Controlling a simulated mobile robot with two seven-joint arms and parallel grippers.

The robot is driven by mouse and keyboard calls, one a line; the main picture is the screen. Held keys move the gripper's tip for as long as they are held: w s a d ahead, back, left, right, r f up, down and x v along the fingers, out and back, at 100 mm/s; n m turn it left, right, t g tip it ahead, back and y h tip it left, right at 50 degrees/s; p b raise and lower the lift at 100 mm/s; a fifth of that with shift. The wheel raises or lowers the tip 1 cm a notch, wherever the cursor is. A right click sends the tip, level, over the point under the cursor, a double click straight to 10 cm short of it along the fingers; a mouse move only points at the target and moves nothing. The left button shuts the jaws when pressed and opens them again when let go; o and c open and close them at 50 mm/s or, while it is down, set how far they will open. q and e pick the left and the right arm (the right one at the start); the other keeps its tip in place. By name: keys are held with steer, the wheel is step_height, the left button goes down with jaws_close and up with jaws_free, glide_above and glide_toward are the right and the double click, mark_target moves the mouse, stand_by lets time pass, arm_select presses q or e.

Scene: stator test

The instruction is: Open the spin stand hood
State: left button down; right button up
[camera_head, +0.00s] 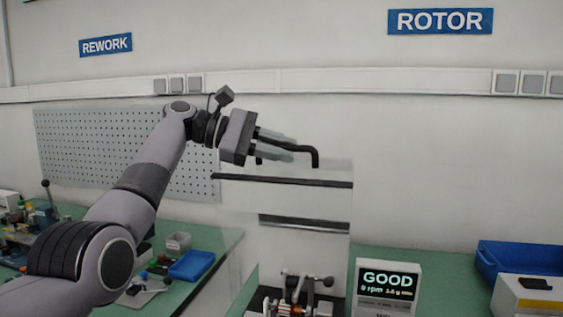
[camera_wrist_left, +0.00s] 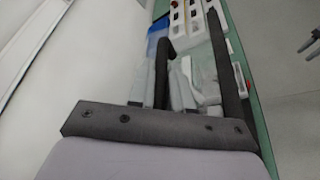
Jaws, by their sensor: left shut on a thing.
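The spin stand hood (camera_head: 305,203) is a clear cover with dark strips across it, standing above the green bench in the head view. A black bent handle (camera_head: 314,157) sits at its top. My left gripper (camera_head: 291,146) is shut on this handle, its grey fingers reaching in from the left. In the left wrist view the fingers (camera_wrist_left: 163,88) lie on either side of the dark handle bar (camera_wrist_left: 163,62). Under the hood, the spin stand (camera_head: 297,306) shows a rotor with copper-coloured parts. The exact gap between hood and stand is hard to tell.
A display (camera_head: 388,283) reading GOOD stands right of the spin stand. A blue crate (camera_head: 520,256) and a white box (camera_head: 525,297) are at the far right. A blue tray (camera_head: 191,265) lies on the left bench. The wall is behind the hood.

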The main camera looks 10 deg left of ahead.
arm_select(q)
steer(key=shift+w+r, duration=0.1)
steer(key=shift+w, duration=0.2)
arm_select(e)
steer(key=shift+w+f, duration=0.1)
steer(key=shift+w, duration=0.3)
arm_select(q)
steer(key=c, duration=1.4)
jaws_free()
steer(key=shift+a, duration=0.1)
steer(key=shift+v, duration=3.55)
arm_select(e)
steer(key=shift+f, duration=0.15)
arm_select(q)
steer(key=shift+r, duration=0.1)
